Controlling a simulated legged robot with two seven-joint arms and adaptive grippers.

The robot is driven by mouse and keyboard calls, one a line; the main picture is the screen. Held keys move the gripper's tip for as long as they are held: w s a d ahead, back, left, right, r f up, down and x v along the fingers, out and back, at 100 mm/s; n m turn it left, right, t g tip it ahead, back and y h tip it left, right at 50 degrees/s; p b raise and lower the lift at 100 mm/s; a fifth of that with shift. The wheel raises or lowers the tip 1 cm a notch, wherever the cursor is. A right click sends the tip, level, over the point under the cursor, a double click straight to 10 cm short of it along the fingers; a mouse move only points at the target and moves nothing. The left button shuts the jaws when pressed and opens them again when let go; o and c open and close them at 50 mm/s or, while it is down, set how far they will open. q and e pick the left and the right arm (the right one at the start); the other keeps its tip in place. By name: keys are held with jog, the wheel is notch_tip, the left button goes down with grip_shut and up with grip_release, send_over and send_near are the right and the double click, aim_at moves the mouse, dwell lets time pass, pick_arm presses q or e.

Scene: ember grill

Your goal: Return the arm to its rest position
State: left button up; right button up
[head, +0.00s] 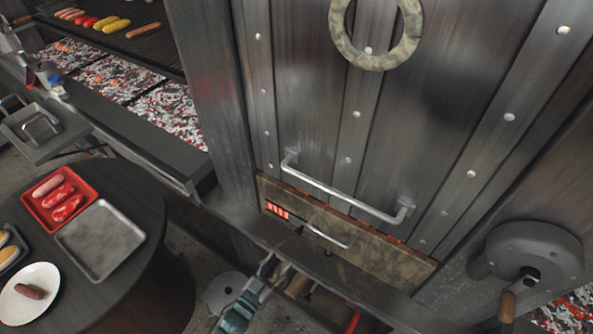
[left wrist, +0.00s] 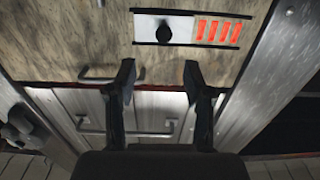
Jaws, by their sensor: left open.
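My left gripper (head: 273,266) is at the lower middle of the head view, its blue-grey wrist coming up from the bottom edge. It is in front of the tan-brown panel (head: 375,262) below the large metal door (head: 400,120). In the left wrist view its two dark fingers (left wrist: 159,70) are spread, with nothing between them. The panel (left wrist: 90,30) lies ahead of them, with a black knob, red bars and a small handle (left wrist: 98,77). The fingers look apart from the handle, though depth is hard to judge. My right gripper is not in view.
The door's long handle (head: 345,190) juts out above the panel. A crank housing (head: 530,252) stands at the right. At the left, a round dark table (head: 150,205) holds a red tray (head: 88,190), a grey tray (head: 100,240) and a white plate (head: 50,275). Glowing coals lie behind.

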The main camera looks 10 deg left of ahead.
pick_arm(q)
jog(key=shift+a, duration=0.1)
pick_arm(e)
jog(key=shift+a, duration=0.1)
pick_arm(q)
jog(key=s+a+f+n+g+y+p, duration=0.1)
jog(key=s+a+f+g+y, duration=0.15)
jog(key=f, duration=0.65)
jog(key=s+a+f+g+y+p, duration=0.1)
jog(key=s+f+g+y+p, duration=0.2)
jog(key=f, duration=0.6)
jog(key=s+a+f+g, duration=0.1)
jog(key=s+f+g, duration=0.4)
jog(key=s, duration=0.5)
jog(key=s+a+f+g, duration=0.1)
jog(key=s+f+g, duration=0.4)
jog(key=s+f, duration=0.5)
jog(key=shift+a+f+n+p, duration=0.15)
jog(key=shift+a+n+p, duration=0.25)
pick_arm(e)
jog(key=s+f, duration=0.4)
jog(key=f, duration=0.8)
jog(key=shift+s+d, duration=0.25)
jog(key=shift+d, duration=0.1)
